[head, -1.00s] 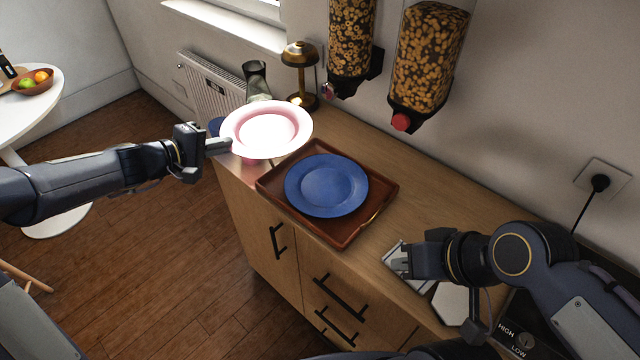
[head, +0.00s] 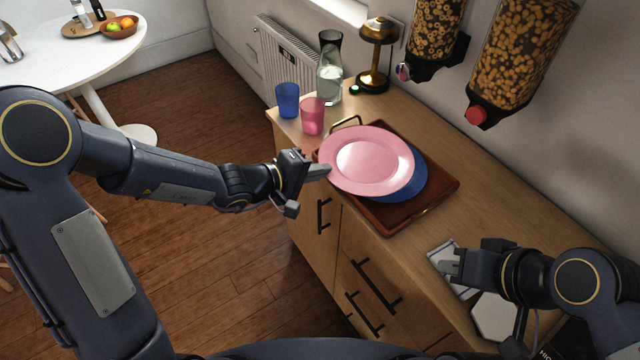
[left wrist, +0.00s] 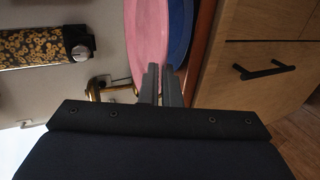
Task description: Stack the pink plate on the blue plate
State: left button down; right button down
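The pink plate (head: 367,162) is held at its left rim by my left gripper (head: 318,172), which is shut on it. The plate is over the blue plate (head: 416,188), shifted to the left and back, and hides most of it. I cannot tell whether the two plates touch. The blue plate lies on the brown tray (head: 440,198). In the left wrist view the pink plate (left wrist: 150,35) is at the fingertips (left wrist: 160,75), with the blue plate (left wrist: 180,30) beside it. My right gripper (head: 450,264) is over a folded cloth; its opening is unclear.
A blue cup (head: 287,100), a pink cup (head: 312,117), a glass carafe (head: 329,70) and a brass lamp (head: 376,55) stand behind the tray. Cereal dispensers (head: 520,50) hang on the wall. The cloth (head: 440,256) lies at the front right.

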pick_arm(q)
notch_tip(320, 180, down, 4)
jog(key=shift+s+d+r, duration=0.1)
jog(key=shift+s+r, duration=0.05)
jog(key=shift+r, duration=0.1)
jog(key=shift+f+b, duration=0.3)
jog(key=shift+b, duration=0.35)
jog(key=c, duration=1.6)
grip_release()
jog(key=shift+c, duration=0.2)
